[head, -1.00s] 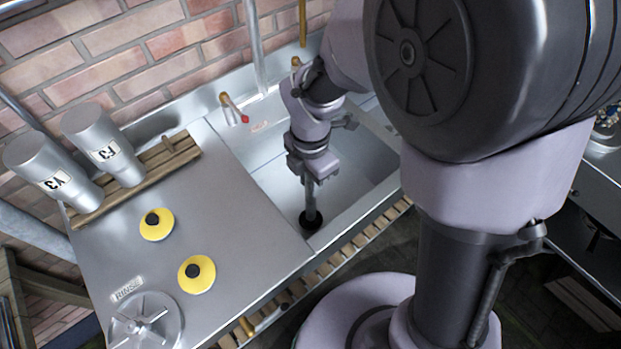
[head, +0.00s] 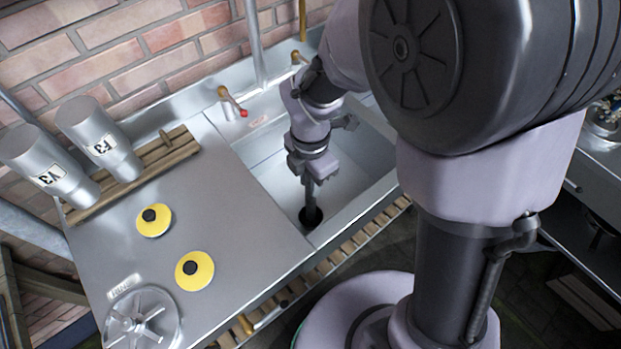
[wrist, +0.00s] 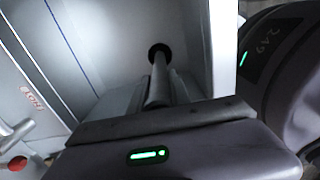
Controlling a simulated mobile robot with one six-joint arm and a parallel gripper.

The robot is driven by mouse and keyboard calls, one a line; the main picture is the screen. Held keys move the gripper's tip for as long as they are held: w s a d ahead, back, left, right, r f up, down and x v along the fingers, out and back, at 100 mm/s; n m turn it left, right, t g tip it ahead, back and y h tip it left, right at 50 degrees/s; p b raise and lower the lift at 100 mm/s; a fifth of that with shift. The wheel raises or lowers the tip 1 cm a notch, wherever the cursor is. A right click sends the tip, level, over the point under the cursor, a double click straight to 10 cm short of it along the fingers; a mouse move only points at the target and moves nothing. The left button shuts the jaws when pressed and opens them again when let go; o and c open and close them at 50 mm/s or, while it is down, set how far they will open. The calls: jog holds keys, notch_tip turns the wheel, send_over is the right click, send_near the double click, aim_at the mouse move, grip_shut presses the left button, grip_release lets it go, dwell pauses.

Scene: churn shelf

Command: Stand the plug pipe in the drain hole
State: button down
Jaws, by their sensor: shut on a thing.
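The plug pipe (head: 310,194) is a grey tube, nearly upright in the head view. My gripper (head: 309,180) is shut on its upper part, inside the sink (head: 352,165). The pipe's lower end meets a dark round spot (head: 311,216) on the sink floor, near the front wall. In the wrist view the pipe (wrist: 158,80) runs from my gripper (wrist: 158,105) to the dark round (wrist: 159,52). I cannot tell whether that dark round is the drain hole or a black foot on the pipe, or how deep the pipe sits.
Two yellow discs with black knobs (head: 154,220) (head: 195,269) lie on the metal drainboard (head: 235,215). Two metal churns (head: 100,140) (head: 50,170) lean on a wooden rack (head: 150,170). A red-tipped tap (head: 232,102) is behind the sink.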

jog(key=shift+f+b, duration=0.3)
jog(key=shift+f, duration=0.15)
jog(key=c, duration=1.1)
grip_release()
